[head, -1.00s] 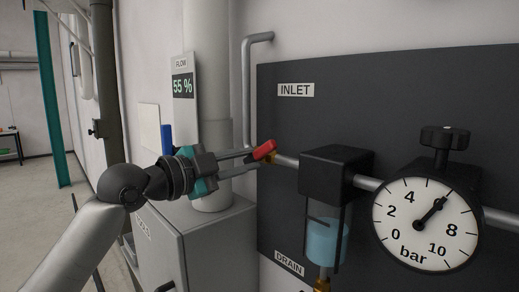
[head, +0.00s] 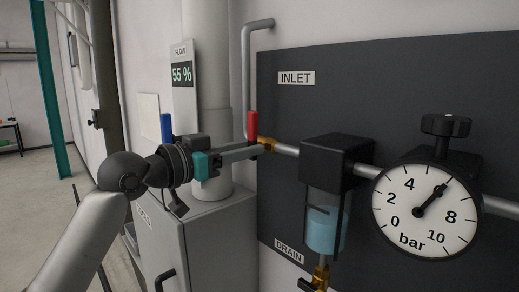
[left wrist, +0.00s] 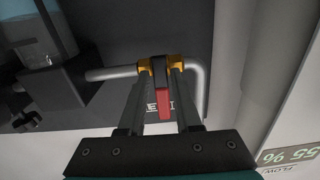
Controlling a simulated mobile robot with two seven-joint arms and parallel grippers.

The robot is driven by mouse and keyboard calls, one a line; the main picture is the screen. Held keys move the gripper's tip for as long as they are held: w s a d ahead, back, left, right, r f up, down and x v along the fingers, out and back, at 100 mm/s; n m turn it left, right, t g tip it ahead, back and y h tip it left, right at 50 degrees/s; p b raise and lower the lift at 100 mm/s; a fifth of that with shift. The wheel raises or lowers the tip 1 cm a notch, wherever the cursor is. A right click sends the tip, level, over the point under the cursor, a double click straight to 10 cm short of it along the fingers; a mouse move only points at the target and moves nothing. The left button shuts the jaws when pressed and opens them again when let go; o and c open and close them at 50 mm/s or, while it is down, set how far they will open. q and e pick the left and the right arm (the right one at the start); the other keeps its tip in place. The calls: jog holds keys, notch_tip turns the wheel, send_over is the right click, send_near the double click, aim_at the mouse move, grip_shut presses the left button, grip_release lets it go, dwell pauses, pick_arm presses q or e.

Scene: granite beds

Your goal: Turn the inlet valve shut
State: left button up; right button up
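The inlet valve's red lever (head: 252,125) stands upright on its brass body (head: 267,144), left of the black filter block and below the INLET label (head: 296,78). In the left wrist view the lever (left wrist: 163,104) points down the picture, with the brass body (left wrist: 178,66) behind its dark stem. My left gripper (head: 254,150) is at the lever's base. Its fingertips (left wrist: 160,72) lie on either side of the stem and look closed on it; contact is partly hidden. My right gripper is not in view.
A pressure gauge (head: 426,211) with a black knob is at the right. The filter bowl (head: 324,228) and DRAIN label (head: 289,252) are below. A FLOW display (head: 182,74) reads 55 %. A grey cabinet (head: 215,225) and a blue lever (head: 166,126) are near my left arm.

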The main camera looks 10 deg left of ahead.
pick_arm(q)
jog(key=shift+o, duration=0.6)
jog(key=b+v, duration=0.1)
jog(key=v, duration=0.5)
jog(key=shift+b, duration=0.35)
